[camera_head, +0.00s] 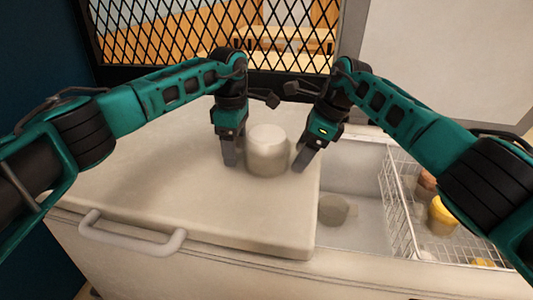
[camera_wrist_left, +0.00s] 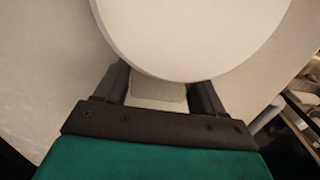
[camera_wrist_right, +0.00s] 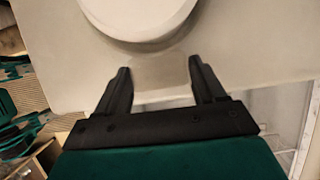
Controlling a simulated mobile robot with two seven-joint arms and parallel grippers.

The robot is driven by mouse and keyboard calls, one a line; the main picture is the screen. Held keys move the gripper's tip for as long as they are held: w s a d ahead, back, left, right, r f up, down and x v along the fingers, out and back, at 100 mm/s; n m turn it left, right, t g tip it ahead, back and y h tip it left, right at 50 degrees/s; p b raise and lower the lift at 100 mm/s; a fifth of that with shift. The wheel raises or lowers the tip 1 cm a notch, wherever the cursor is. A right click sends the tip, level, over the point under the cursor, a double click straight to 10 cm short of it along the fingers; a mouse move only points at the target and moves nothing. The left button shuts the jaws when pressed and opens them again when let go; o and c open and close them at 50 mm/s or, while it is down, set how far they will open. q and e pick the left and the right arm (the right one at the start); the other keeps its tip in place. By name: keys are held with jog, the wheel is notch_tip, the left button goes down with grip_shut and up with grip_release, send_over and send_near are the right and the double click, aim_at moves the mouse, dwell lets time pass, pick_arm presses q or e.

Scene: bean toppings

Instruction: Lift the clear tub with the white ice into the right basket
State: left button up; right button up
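The clear tub with white ice (camera_head: 268,150) stands upright on the closed left lid of the freezer, between my two grippers. It also shows from close above in the left wrist view (camera_wrist_left: 190,35) and the right wrist view (camera_wrist_right: 137,15). My left gripper (camera_head: 229,152) is just left of the tub, fingers down; its fingers are apart in its wrist view, partly hidden under the tub's top. My right gripper (camera_head: 303,160) is right of the tub, fingers apart and nothing between them. The right basket (camera_head: 403,215), a white wire one, hangs inside the open right part of the freezer.
The freezer lid (camera_head: 150,185) is mostly bare, with a handle (camera_head: 130,235) at its front. A grey round thing (camera_head: 333,209) lies low in the open bay. A yellow tub (camera_head: 441,215) and a brown tub (camera_head: 427,184) stand in the basket. A black mesh panel (camera_head: 290,60) rises behind.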

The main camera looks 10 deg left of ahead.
pick_arm(q)
jog(key=c, duration=0.7)
pick_arm(e)
jog(key=c, duration=0.7)
pick_arm(q)
jog(key=shift+r, duration=0.1)
pick_arm(e)
jog(key=shift+r, duration=0.1)
